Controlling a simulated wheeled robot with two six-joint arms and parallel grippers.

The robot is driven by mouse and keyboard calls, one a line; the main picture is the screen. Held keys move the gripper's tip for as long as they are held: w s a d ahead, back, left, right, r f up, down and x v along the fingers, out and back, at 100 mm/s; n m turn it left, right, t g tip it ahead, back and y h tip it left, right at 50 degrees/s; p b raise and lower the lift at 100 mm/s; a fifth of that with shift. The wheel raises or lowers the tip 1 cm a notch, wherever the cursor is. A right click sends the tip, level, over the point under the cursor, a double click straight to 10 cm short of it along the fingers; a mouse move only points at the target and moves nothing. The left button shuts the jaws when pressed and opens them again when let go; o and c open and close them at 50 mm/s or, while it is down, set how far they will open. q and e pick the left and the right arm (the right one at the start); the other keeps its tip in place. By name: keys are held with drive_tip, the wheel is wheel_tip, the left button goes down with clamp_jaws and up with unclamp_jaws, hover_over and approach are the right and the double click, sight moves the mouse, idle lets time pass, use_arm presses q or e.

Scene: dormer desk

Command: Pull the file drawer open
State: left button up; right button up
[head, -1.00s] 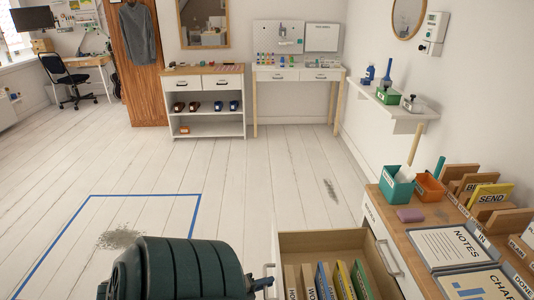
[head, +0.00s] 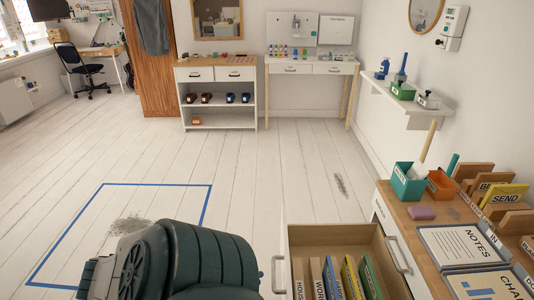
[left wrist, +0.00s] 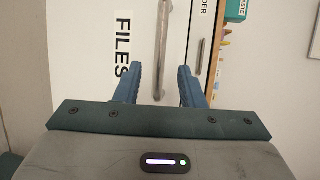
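The file drawer (head: 330,236) stands pulled out from the cabinet at the lower right of the head view, with several labelled folders inside. Its handle (head: 277,274) is on its left end. In the left wrist view, its white front (left wrist: 95,65) carries the label FILES, with the metal handle (left wrist: 163,40) upright beside it. My left gripper (left wrist: 161,78) is open. Its blue fingers appear on either side of the handle's lower part; whether they reach around it I cannot tell. In the head view my green arm hides the fingers. My right gripper is in neither view.
The cabinet's wooden top (head: 425,233) holds a teal bin (head: 408,186), an orange bin (head: 440,184), trays and sorted cards. Another cabinet handle (head: 398,253) lies right of the drawer. Open floor (head: 265,190) extends left and ahead.

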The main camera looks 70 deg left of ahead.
use_arm(q)
drive_tip(key=shift+s+r, duration=0.15)
drive_tip(key=shift+s, duration=0.6)
drive_tip(key=shift+s+r, duration=0.15)
drive_tip(key=shift+s, duration=0.6)
